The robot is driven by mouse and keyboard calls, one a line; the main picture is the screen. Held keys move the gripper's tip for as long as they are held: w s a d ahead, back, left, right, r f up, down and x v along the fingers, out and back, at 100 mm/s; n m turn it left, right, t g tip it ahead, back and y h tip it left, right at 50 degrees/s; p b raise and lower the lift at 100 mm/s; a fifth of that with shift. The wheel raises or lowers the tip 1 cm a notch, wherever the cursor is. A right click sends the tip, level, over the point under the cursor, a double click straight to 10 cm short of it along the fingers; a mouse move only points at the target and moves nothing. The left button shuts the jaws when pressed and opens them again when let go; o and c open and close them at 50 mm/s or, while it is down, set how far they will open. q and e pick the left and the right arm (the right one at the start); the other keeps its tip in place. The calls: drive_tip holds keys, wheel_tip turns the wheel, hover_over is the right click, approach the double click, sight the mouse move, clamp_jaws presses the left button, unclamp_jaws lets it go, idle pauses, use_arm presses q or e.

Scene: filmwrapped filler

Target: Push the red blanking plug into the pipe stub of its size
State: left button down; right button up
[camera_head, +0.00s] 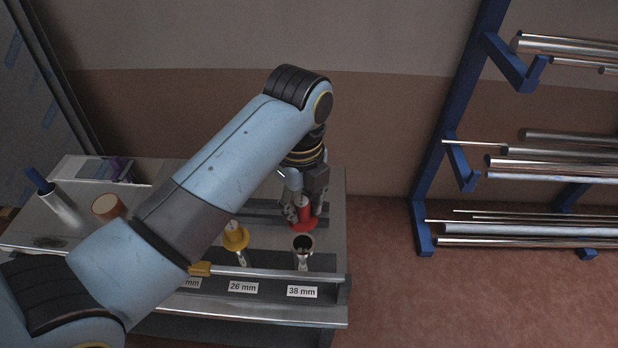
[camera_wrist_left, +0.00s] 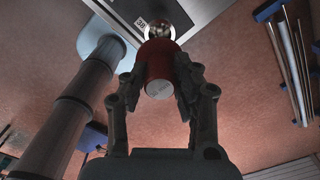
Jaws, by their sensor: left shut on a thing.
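My left gripper (camera_head: 303,208) is shut on the red blanking plug (camera_head: 304,221), behind the open pipe stub (camera_head: 302,252) in the head view. That stub stands upright at the label reading 38 mm (camera_head: 302,291). In the left wrist view the red plug (camera_wrist_left: 160,66) sits between the two fingers (camera_wrist_left: 160,88), and the shiny stub mouth (camera_wrist_left: 158,29) shows just beyond it. Plug and stub look apart in the head view. A yellow plug (camera_head: 235,237) sits on the stub at the 26 mm label (camera_head: 243,287). My right gripper is not in view.
A metal rail (camera_head: 275,272) runs along the front of the bench (camera_head: 330,188). A light tube with a blue end (camera_head: 62,207) and an orange-brown round thing (camera_head: 107,206) are at the left. A blue rack (camera_head: 425,215) with metal pipes stands at the right.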

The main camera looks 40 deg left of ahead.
sight(302, 223)
use_arm(q)
wheel_tip(302, 223, down, 4)
drive_tip(key=shift+r, duration=0.25)
drive_tip(key=shift+f+b, duration=0.4)
drive_tip(key=shift+f, duration=0.7)
drive_tip(key=shift+p, duration=0.4)
drive_tip(key=shift+f+b, duration=0.6)
drive_tip(key=shift+f, duration=1.05)
drive_tip(key=c, duration=0.9)
unclamp_jaws()
drive_tip(key=shift+c, duration=0.2)
drive_tip(key=shift+o, duration=0.4)
drive_tip(key=o, duration=0.4)
